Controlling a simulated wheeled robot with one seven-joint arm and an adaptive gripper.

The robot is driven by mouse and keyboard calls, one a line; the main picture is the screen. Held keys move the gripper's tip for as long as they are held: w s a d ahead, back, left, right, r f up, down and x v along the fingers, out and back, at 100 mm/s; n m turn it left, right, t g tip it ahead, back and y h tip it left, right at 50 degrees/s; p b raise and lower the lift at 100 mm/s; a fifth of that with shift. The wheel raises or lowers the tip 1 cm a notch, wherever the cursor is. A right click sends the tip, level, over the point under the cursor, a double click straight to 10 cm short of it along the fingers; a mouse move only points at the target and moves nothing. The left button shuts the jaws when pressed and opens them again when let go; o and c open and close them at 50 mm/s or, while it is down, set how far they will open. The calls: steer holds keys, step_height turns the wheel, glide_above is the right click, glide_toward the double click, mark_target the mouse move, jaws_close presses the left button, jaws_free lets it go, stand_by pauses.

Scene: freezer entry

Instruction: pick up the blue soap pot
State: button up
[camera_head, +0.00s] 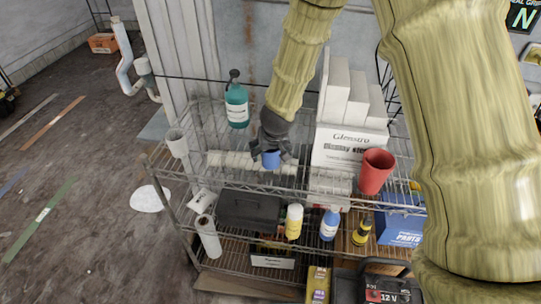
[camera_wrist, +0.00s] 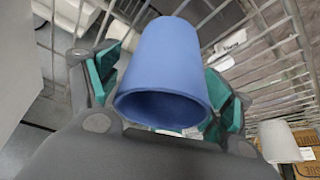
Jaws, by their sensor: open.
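The blue soap pot (camera_head: 271,159) is on the top wire shelf, small and partly covered by my gripper (camera_head: 270,148). In the wrist view the blue soap pot (camera_wrist: 168,65) is large, with its open rim towards my palm. My gripper (camera_wrist: 164,90) is open, with one teal-padded finger on each side of the pot. The left pad is apart from the pot. The right pad is close to its side, and I cannot tell whether they touch. The pot's far end and what bears it are hard to make out.
On the wire shelf (camera_head: 196,162) stand a teal pump bottle (camera_head: 237,104), a pale cup (camera_head: 177,143), a white box (camera_head: 346,147) and a red cup (camera_head: 376,171). The lower shelves hold a dark case (camera_head: 249,209) and several bottles. Open floor lies at the left.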

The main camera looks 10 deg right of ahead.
steer(key=c, duration=1.1)
steer(key=shift+r, duration=0.1)
